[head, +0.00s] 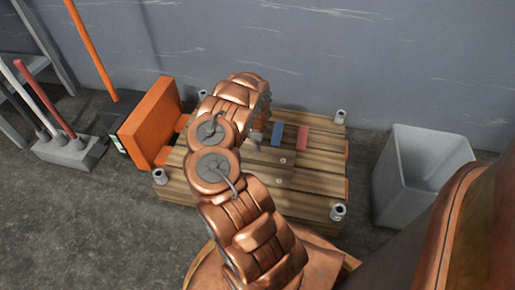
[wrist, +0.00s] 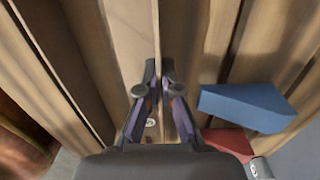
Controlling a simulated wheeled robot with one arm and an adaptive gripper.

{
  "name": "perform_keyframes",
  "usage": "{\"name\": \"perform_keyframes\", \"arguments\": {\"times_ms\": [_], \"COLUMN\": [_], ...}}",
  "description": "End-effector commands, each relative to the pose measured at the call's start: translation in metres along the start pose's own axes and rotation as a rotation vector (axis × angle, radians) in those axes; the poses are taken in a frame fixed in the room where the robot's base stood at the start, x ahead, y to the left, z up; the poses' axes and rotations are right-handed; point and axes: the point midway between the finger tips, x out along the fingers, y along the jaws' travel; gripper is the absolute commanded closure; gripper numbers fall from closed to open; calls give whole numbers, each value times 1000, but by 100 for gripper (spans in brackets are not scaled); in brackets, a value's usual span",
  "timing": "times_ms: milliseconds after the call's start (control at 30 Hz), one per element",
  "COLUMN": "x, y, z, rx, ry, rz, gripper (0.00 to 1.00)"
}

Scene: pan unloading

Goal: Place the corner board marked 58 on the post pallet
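I cannot make out the number 58 or any marked corner board in either view. The post pallet (head: 310,185) is a wooden slatted deck with grey posts at its corners. My gripper (wrist: 159,72) is low over wooden boards in the wrist view. Its dark fingertips are close together with a narrow gap, where a board edge (wrist: 162,30) lines up. I cannot tell whether they grip that edge.
A blue block (head: 277,135) and a red block (head: 303,137) lie on the pallet; the blue one is right of my fingers in the wrist view (wrist: 245,107). An orange piece (head: 155,120) stands at the pallet's left. A grey bin (head: 400,190) stands right. Handled tools lean left.

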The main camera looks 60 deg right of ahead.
Motion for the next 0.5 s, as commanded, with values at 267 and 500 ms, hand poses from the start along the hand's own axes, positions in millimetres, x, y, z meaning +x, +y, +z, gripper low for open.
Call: {"name": "perform_keyframes", "arguments": {"times_ms": [267, 500], "x": [3, 9], "y": [0, 1], "z": [0, 0], "rx": [-1, -2], "ry": [1, 2], "rz": [1, 3], "gripper": [100, 100]}}
